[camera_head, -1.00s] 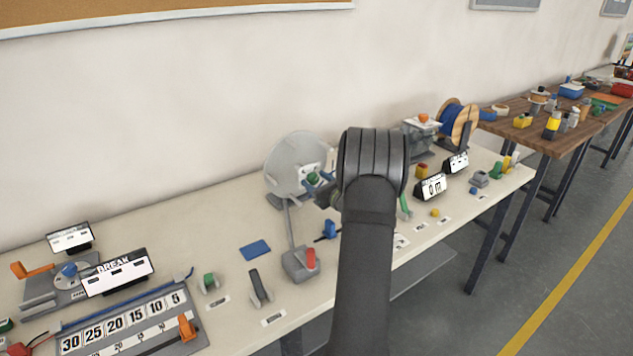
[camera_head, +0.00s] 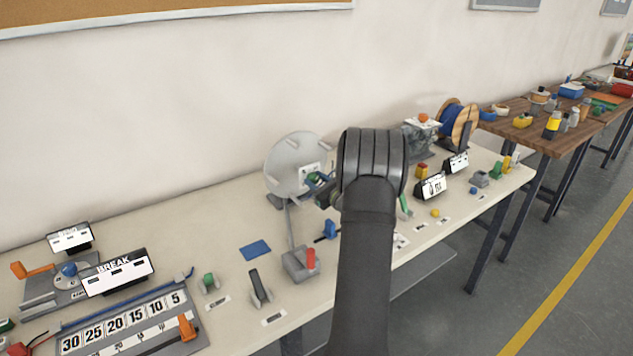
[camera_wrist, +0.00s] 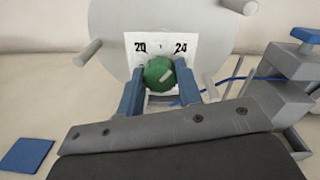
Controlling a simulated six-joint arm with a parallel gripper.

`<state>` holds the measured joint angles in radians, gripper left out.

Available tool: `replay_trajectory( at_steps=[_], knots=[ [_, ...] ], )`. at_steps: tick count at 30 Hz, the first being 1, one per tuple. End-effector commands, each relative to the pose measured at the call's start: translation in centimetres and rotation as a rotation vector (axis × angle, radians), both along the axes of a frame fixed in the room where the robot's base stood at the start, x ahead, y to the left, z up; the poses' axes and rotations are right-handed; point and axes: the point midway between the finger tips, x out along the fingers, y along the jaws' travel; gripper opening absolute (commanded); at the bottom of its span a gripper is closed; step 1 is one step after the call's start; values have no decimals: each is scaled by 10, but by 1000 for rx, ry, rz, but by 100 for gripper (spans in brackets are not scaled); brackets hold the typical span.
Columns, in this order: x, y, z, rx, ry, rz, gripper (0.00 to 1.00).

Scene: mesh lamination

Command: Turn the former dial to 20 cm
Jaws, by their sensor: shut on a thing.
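The former is a pale grey disc (camera_head: 285,170) with pegs, upright on the bench near the wall. It also fills the top of the wrist view (camera_wrist: 110,25). A white plate (camera_wrist: 190,47) on it reads 20 at left and 24 at right. The green dial (camera_wrist: 154,68) sits below the numbers. A pale mark on the dial slants up to the right, towards the 24 side. My gripper (camera_wrist: 159,72) has a blue finger on each side of the dial and is shut on it. In the head view my gripper (camera_head: 318,182) is partly hidden by my arm.
A grey block with a red lever (camera_head: 302,262) and a blue pad (camera_head: 255,250) lie in front of the former. A spool (camera_head: 460,122) and small displays (camera_head: 431,187) stand to the right. A BREAK sign (camera_head: 117,272) and number board (camera_head: 130,322) are at left.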

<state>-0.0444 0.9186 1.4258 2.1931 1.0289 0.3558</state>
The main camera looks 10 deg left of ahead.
Motion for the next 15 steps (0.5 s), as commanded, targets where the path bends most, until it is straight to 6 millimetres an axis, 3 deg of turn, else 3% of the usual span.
replay_trajectory(
  at_steps=[15],
  knots=[
    [-1,1,-1,-323,-323,1,10]
  ],
)
